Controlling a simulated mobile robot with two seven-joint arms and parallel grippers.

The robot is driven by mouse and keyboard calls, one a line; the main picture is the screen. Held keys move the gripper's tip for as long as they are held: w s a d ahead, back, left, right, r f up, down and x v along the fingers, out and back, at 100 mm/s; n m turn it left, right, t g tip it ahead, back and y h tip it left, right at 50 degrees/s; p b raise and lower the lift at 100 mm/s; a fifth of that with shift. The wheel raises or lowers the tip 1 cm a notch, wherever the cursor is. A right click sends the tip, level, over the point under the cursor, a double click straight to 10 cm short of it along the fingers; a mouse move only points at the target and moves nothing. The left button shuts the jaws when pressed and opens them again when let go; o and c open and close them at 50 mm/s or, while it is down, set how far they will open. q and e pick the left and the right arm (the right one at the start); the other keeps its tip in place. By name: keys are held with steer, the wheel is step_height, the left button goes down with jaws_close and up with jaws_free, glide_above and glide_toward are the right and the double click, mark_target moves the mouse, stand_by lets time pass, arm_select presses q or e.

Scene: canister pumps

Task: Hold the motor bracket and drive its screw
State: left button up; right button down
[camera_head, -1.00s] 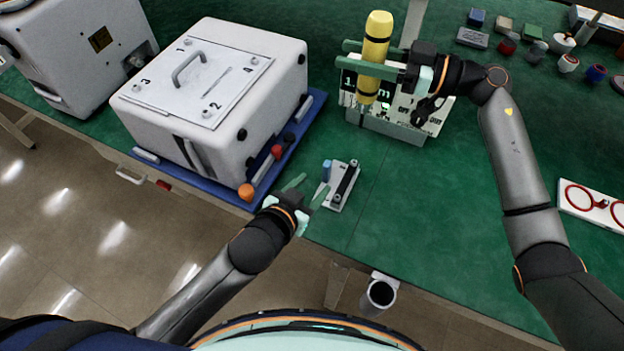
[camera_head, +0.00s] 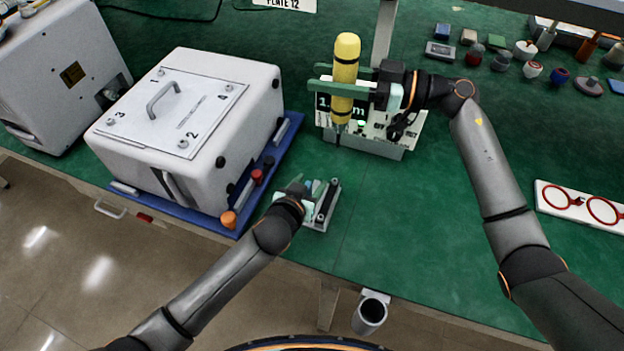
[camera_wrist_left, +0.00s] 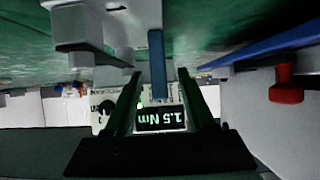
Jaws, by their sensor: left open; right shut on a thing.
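A small grey fixture (camera_head: 320,226) with a dark bar and an upright blue tab stands at the table's front; I take it as the motor bracket. My left gripper (camera_head: 304,187) is open at its left side, partly covering it. In the left wrist view, the blue tab (camera_wrist_left: 157,60) stands between the open fingers (camera_wrist_left: 159,74); contact cannot be told. My right gripper (camera_head: 345,90) is shut on a yellow screwdriver (camera_head: 346,60), held upright, tip down, in front of the torque box (camera_head: 375,147). The wrist view shows "1.5 Nm" on its display (camera_wrist_left: 160,118). The screw cannot be made out.
A large white canister unit (camera_head: 225,95) sits on a blue tray (camera_head: 292,130) left of the fixture, with an orange knob (camera_head: 228,219) at the tray's corner. A plate with red rings (camera_head: 580,205) lies right. Table between is clear. A grey cup (camera_head: 370,315) hangs at the front edge.

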arm_select(q)
steer(key=shift+x, duration=1.05)
arm_select(e)
steer(key=shift+r, duration=0.1)
arm_select(q)
jaws_close()
stand_by(0.4)
stand_by(1.1)
arm_select(e)
steer(key=shift+w+d+f+m+t+h, duration=0.1)
steer(key=shift+w+f+m+t+h, duration=0.1)
steer(key=shift+f+m+t+h, duration=0.8)
steer(key=shift+w+d+f+m+t+h, duration=0.15)
steer(key=shift+f+m+t+h, duration=0.5)
steer(key=shift+t, duration=1.2)
steer(key=shift+w+d+f+m+t+h, duration=0.1)
steer(key=shift+w+f+m+t+h, duration=0.15)
steer(key=shift+f+m+t+h, duration=0.8)
